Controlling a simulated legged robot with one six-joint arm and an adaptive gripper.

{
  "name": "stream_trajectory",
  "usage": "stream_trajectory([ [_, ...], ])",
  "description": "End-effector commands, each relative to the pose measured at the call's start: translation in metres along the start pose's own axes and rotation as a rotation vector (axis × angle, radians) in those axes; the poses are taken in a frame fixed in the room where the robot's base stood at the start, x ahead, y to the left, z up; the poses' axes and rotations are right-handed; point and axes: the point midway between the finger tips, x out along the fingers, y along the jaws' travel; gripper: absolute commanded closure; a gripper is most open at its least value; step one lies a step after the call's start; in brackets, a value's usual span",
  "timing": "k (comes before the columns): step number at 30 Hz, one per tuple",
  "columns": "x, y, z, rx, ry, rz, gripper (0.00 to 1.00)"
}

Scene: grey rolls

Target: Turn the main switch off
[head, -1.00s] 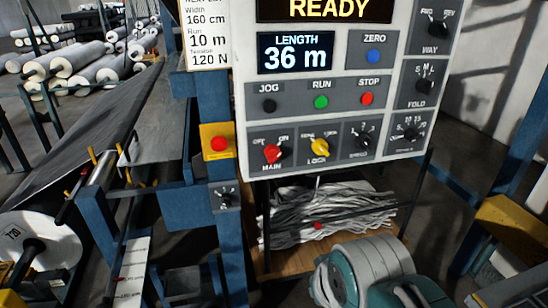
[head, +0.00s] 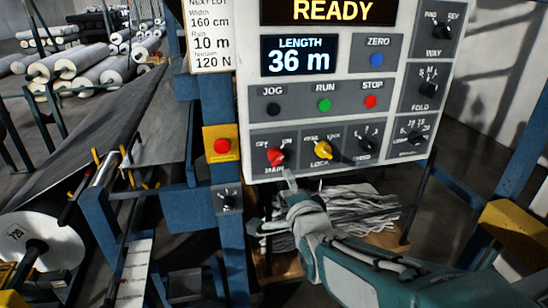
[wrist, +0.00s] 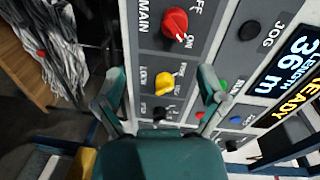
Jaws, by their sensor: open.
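The main switch (head: 276,157) is a red knob at the lower left of the control panel, between OFF and ON marks. In the wrist view the red knob (wrist: 175,23) shows at the top, its white mark towards ON. My gripper (head: 276,203) is just below the panel's lower edge, below the main switch and apart from it. In the wrist view my gripper (wrist: 157,80) has its two fingers spread, with nothing between them. The yellow LOCK knob (wrist: 165,83) shows beyond and between the fingers.
The panel also has a SPEED knob (head: 367,147), a green RUN button (head: 324,105) and a red STOP button (head: 371,101). A red button on a yellow box (head: 221,146) is left of the panel. Grey strips (head: 350,207) lie on a shelf below.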

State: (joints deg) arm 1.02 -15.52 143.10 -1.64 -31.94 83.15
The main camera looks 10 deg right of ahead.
Motion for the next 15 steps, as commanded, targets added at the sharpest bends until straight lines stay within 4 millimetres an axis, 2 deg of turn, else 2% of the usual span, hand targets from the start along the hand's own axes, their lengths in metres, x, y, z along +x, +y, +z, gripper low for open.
stream_trajectory([
  [3,0.006,-0.005,-0.001,0.106,0.004,-0.071,0.09],
  [8,0.011,-0.009,-0.001,0.146,0.004,-0.100,0.09],
  [15,0.042,-0.011,-0.002,0.144,0.004,-0.098,0.09],
])
